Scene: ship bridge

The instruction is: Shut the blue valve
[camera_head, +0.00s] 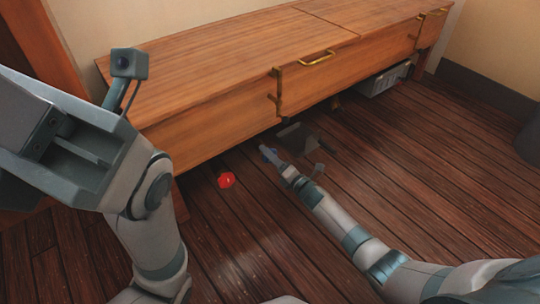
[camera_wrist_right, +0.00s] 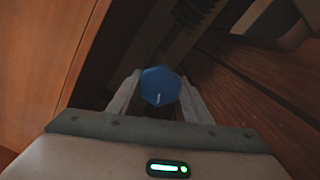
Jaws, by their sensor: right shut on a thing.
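The blue valve (camera_wrist_right: 160,86) shows in the right wrist view as a faceted blue knob with a short pale mark on its face. It sits between the two fingers of my right gripper (camera_wrist_right: 158,100), which is shut on it. In the head view my right gripper (camera_head: 268,154) reaches low, near the floor in front of the wooden bench, and the valve there is small and hard to make out. My left gripper (camera_head: 60,145) is large and close at the left of the head view; its fingers cannot be made out clearly.
A red knob (camera_head: 226,180) is low near the floor, left of my right gripper. The long wooden bench (camera_head: 210,105) with brass handles stands above. A grey crate (camera_head: 384,80) sits under its far end. The plank floor to the right is mostly clear.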

